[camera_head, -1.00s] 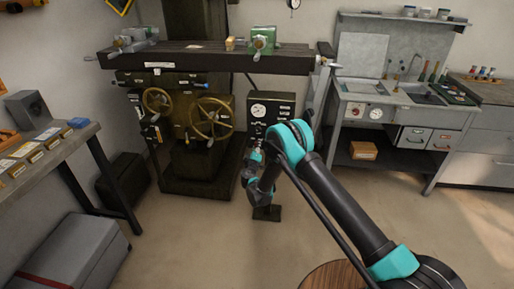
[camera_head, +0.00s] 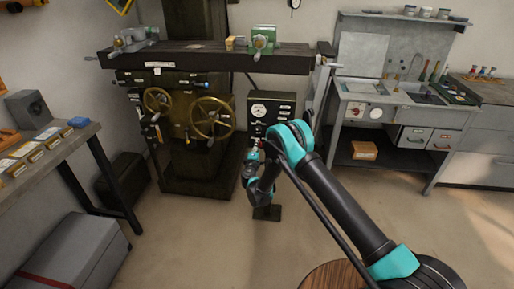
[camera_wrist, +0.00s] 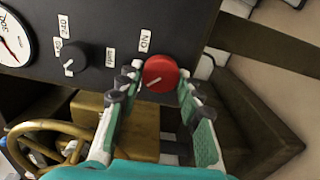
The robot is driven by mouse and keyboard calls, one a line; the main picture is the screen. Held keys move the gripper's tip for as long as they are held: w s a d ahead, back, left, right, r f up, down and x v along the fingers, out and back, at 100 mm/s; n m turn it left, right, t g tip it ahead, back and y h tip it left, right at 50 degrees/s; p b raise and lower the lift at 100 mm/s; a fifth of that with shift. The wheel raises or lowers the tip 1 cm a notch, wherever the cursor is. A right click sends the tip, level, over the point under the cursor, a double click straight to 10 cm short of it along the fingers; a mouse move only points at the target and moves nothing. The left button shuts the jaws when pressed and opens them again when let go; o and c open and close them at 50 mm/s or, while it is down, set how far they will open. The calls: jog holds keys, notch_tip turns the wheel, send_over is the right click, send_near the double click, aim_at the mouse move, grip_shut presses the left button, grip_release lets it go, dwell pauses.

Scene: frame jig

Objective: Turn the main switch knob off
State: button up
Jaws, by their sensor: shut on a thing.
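The red round knob (camera_wrist: 161,72) sits on the dark control panel (camera_wrist: 110,20) in the wrist view. A pale line on its face points to the lower left, and a white label reading "ON" is at its upper left. My gripper (camera_wrist: 159,84) has its two green fingers on either side of the knob, shut on it. The left fingertip covers part of the knob's left edge. In the head view the panel (camera_head: 262,99) stands beside the milling machine, and my gripper (camera_head: 256,151) is at its lower part, with the knob mostly hidden.
A black knob (camera_wrist: 70,59) with white labels and a dial gauge (camera_wrist: 12,45) are to the left on the same panel. A brass handwheel (camera_wrist: 45,145) is at the lower left of the wrist view. The machine table (camera_head: 200,58) overhangs the panel. Floor (camera_head: 215,245) in front is clear.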

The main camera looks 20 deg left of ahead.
jog(key=shift+s, duration=0.1)
jog(key=o, duration=1.1)
jog(key=v, duration=0.7)
jog(key=shift+s, duration=0.25)
